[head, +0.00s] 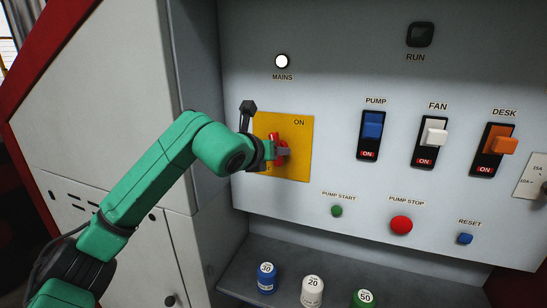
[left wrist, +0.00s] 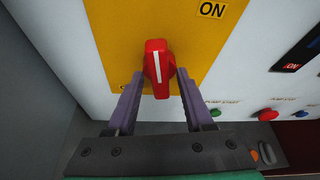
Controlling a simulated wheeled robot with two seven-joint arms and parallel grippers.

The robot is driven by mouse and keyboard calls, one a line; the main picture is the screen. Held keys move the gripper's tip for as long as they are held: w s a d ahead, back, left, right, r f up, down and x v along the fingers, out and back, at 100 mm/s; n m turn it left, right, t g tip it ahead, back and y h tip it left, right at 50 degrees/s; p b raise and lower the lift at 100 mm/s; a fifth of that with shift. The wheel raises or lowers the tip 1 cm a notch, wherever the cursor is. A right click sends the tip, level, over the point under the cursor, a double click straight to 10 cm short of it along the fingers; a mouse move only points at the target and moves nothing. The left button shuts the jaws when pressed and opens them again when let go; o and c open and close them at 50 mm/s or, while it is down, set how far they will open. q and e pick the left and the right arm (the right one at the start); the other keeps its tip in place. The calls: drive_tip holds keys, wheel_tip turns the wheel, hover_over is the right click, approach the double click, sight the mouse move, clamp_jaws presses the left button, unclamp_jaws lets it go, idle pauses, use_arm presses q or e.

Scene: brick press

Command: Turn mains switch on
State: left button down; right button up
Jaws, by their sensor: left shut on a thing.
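The mains switch is a red rotary knob (head: 273,138) on a yellow plate (head: 299,168), below the round white MAINS lamp (head: 282,61). "ON" is printed at the plate's upper right. In the left wrist view the knob (left wrist: 158,62) has a white line that runs nearly upright in the picture, while "ON" is to its upper right. My left gripper (head: 282,152) is at the knob, with a finger on each side, shut on it. The fingers also show in the left wrist view (left wrist: 160,77). My arm and gripper hide part of the plate. My right gripper is out of view.
Right of the plate are the blue PUMP (head: 373,124), white FAN (head: 435,132) and orange DESK (head: 499,143) rockers. Below are a green PUMP START, a red PUMP STOP (head: 401,224) and a blue RESET button. Several labelled canisters (head: 312,291) stand on the shelf underneath.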

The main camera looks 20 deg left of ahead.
use_arm(q)
drive_tip(key=shift+f+m+y+b, duration=0.15)
drive_tip(key=shift+m+y+b, duration=0.25)
drive_tip(key=shift+m, duration=0.4)
drive_tip(key=c, duration=0.7)
unclamp_jaws()
drive_tip(key=b+v, duration=0.4)
drive_tip(key=v, duration=1)
drive_tip(key=shift+s+d, duration=0.2)
